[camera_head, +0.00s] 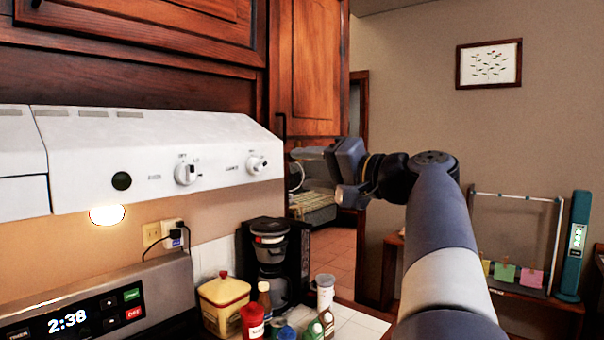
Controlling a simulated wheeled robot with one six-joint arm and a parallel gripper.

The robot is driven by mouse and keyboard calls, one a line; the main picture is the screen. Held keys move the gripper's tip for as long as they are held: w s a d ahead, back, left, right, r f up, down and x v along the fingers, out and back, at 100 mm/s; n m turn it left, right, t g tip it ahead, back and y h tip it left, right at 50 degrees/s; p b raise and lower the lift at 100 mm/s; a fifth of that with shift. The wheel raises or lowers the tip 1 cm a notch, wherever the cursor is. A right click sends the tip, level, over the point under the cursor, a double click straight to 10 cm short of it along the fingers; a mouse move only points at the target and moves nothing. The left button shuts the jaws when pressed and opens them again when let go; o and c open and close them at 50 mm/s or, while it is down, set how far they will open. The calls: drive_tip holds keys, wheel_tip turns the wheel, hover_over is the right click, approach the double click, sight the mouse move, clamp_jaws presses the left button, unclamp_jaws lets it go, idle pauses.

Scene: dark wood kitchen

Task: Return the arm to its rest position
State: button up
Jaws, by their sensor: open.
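My arm rises from the lower right of the head view and bends left at its top joint. My gripper (318,174) is at the arm's end, in front of the doorway, and points left. Its fingers are apart and I see nothing between them. It is held in the air, above and to the right of the coffee maker as seen here, and touches nothing that I can see.
A white range hood (150,160) and wooden cabinets (308,65) fill the left and top. Below stand a stove panel (100,305), a yellow canister (224,305), a black coffee maker (270,260) and several bottles. A rack (515,245) and teal tower (578,245) stand right.

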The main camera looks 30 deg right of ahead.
sight(263, 165)
drive_tip(key=shift+w, duration=0.1)
drive_tip(key=p+x, duration=0.3)
drive_tip(key=x, duration=0.7)
drive_tip(key=shift+w+a+r+p, duration=0.1)
drive_tip(key=shift+w+a+p, duration=0.1)
drive_tip(key=shift+w+p, duration=0.2)
drive_tip(key=shift+s, duration=0.1)
